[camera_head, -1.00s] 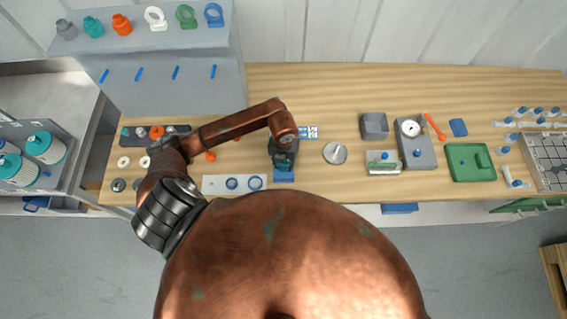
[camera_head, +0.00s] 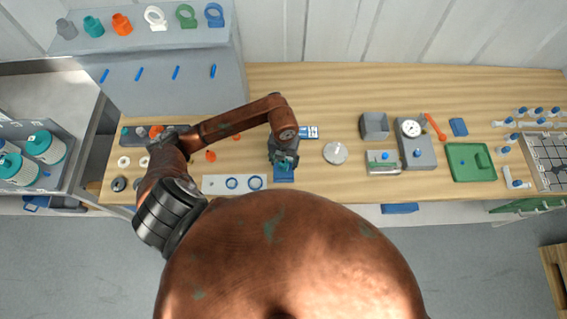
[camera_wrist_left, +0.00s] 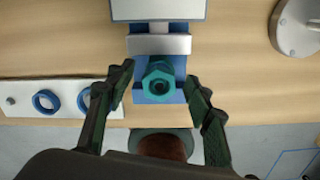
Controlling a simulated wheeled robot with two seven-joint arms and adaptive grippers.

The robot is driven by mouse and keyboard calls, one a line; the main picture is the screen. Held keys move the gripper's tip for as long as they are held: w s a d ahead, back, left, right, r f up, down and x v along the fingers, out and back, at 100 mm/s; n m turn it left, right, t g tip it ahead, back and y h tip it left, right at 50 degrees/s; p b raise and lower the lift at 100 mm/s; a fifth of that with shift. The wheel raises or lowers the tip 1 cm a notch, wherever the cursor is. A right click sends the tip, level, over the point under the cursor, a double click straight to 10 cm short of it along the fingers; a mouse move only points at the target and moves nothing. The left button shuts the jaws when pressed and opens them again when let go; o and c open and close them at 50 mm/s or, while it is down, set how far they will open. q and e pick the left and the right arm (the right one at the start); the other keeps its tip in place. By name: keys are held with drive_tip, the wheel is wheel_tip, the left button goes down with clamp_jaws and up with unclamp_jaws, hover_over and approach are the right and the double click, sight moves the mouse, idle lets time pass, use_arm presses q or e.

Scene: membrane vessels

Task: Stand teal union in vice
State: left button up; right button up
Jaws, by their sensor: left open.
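The teal union (camera_wrist_left: 160,82) stands in the blue vice (camera_wrist_left: 142,97), its hex end and open bore facing the left wrist camera. It sits in front of the pale metal jaw (camera_wrist_left: 159,44); how deep it is seated is hidden. My left gripper (camera_wrist_left: 158,88) is open, one finger on each side of the union with visible gaps. In the head view the left gripper (camera_head: 284,160) is over the vice (camera_head: 284,176) and partly covers the union. My right gripper is not in view.
A white plate with blue rings (camera_head: 234,184) lies left of the vice. A round metal disc (camera_head: 335,153) lies to its right, with a grey gauge block (camera_head: 415,150) and green tray (camera_head: 470,162) farther right.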

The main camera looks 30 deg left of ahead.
use_arm(q)
wheel_tip(320, 180, up, 10)
idle(0.3)
idle(0.5)
